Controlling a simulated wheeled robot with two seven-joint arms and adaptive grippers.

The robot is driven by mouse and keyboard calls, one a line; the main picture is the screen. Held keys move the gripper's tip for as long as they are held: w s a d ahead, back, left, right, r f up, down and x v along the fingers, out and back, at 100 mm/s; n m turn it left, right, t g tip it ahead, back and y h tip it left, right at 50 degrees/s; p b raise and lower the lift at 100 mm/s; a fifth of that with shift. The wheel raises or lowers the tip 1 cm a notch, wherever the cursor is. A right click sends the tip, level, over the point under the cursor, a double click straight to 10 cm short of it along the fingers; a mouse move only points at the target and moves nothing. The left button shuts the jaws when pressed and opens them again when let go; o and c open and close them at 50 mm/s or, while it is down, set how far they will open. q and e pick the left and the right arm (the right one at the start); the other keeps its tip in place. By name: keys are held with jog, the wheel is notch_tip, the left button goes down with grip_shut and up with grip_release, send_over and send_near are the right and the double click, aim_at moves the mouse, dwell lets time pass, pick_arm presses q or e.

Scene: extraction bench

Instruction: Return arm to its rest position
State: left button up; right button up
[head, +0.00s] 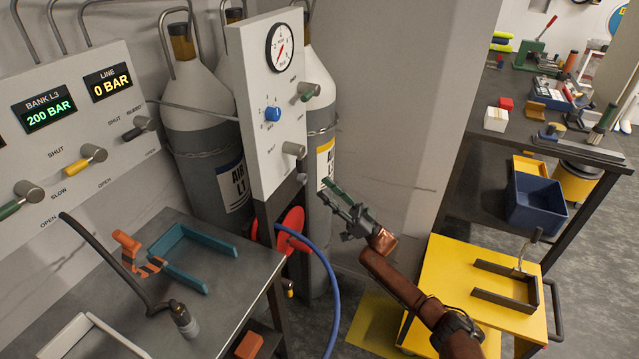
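My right arm (405,290), brown and copper-coloured, reaches in from the bottom right toward the middle of the head view. Its gripper (324,188) points up and left, in front of the right-hand gas cylinder and just right of the white gauge panel (268,110). Two slim fingers with green parts show a narrow gap between them and nothing held. I cannot tell how near the fingers are to the cylinder. My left arm and gripper are not in view.
A steel bench (235,270) at left carries a teal bracket (185,272), an orange striped piece (128,245) and a black hose (105,262). A blue hose (333,290) hangs by a red disc. A yellow cart (450,270) and dark workbench (480,120) stand right.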

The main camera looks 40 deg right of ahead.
jog(key=shift+s+d+f, duration=0.1)
jog(key=shift+s+f, duration=0.05)
jog(key=shift+f, duration=0.05)
dwell(0.5)
